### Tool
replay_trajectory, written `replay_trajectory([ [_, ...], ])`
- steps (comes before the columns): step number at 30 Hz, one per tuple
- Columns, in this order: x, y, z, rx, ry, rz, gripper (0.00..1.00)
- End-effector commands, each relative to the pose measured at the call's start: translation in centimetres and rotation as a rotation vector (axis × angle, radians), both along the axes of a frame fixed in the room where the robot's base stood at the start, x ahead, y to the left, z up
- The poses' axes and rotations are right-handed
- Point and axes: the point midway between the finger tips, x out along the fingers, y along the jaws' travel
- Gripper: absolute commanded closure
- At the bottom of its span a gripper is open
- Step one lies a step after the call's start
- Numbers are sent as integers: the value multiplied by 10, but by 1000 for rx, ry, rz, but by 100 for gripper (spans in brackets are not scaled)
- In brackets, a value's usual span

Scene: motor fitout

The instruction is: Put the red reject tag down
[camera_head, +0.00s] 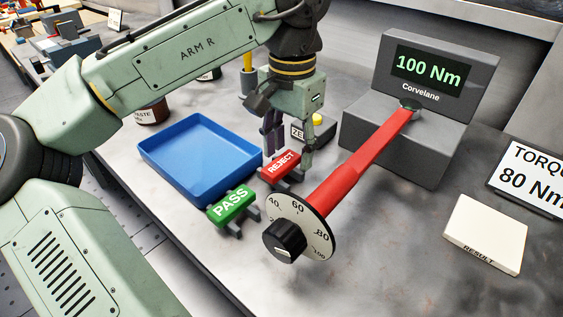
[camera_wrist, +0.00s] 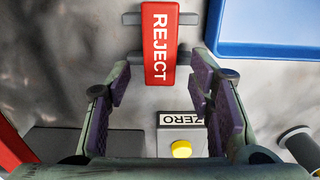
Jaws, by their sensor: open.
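The red reject tag (camera_head: 280,166) sits on a small grey holder beside the green PASS tag (camera_head: 232,205). In the wrist view the reject tag (camera_wrist: 160,42) extends up from between the fingertips, its lettering running lengthwise. My gripper (camera_head: 287,155) is open, its fingers pointing down at the tag. In the wrist view the open fingers of my gripper (camera_wrist: 162,75) stand on either side of the tag's near end, with gaps visible. The holder is partly hidden under the tag.
A blue tray (camera_head: 163,180) lies left of the tags. A red-handled torque wrench (camera_head: 362,158) with a dial runs from the grey tester (camera_head: 395,140), which reads 100 Nm, close to my gripper's right. A ZERO button (camera_wrist: 181,149) is nearby. A blank RESULT plate (camera_head: 487,232) lies right.

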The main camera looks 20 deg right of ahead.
Motion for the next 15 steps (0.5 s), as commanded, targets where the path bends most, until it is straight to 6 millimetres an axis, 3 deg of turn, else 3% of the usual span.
replay_trajectory([
  [8, 0, 0, -5, -1, -1, 0, 52],
  [15, 0, 0, -5, -1, -1, 0, 67],
])
